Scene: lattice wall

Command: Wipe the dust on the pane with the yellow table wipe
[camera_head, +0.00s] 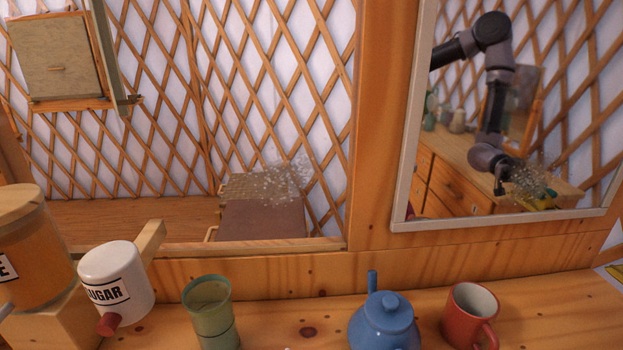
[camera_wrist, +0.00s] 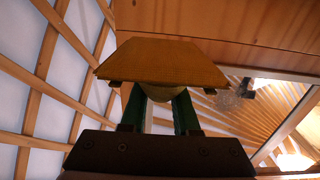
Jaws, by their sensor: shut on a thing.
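In the wrist view my gripper (camera_wrist: 161,98) is shut on the knob-like grip of the yellow table wipe (camera_wrist: 160,62). The wipe's flat pad is held out beyond the green fingers. In the head view a speckled grey dust patch (camera_head: 280,182) shows at the lower right of the large left pane (camera_head: 285,100). Another speckled patch (camera_head: 535,180) shows in the pale-framed mirror on the right, close to the reflection of my arm. Dust also shows in the wrist view (camera_wrist: 230,101), apart from the wipe.
Along the wooden ledge stand a sugar canister (camera_head: 115,282), a green cup (camera_head: 211,312), a blue teapot (camera_head: 384,322) and a red mug (camera_head: 470,314). A larger jar (camera_head: 35,250) is at far left. A wooden post (camera_head: 377,110) separates the pane and mirror (camera_head: 408,150).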

